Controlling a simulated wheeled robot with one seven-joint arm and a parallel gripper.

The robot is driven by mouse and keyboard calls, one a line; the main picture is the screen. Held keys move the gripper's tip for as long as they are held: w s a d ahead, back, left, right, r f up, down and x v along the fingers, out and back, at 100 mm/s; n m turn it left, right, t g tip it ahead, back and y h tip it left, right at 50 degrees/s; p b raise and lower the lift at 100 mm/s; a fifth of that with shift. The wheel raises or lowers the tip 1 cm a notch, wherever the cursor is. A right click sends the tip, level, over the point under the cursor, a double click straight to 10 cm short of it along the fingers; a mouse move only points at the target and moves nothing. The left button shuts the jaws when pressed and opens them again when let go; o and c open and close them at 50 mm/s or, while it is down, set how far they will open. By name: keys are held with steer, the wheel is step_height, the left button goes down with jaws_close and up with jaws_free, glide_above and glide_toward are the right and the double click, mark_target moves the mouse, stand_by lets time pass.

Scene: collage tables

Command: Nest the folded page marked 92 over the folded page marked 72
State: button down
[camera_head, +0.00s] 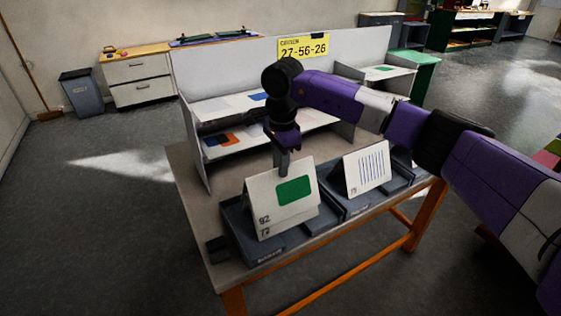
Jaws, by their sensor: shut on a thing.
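The white folded page marked 92 (254,195) bears a green rectangle and stands like a tent in the left grey tray (238,228). My gripper (283,170) is above it, shut on its top fold. Just below the 92, a mark that reads like 72 shows on a strip of the folded page marked 72 (262,233). The 92 page covers the rest of that page. The two look nested, but I cannot tell whether the 92 page is fully seated.
Another folded page with blue stripes (367,168) stands in the right grey tray (398,178). Behind them a white shelf unit (215,104) holds flat coloured sheets. The wooden table's (185,170) left strip is bare.

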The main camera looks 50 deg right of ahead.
steer(key=shift+f+b, duration=1.2)
steer(key=shift+f, duration=0.95)
steer(key=c, duration=1.2)
jaws_free()
steer(key=shift+r, duration=0.1)
steer(key=r, duration=0.7)
steer(key=shift+s+r+b, duration=0.2)
steer(key=shift+r+b, duration=0.1)
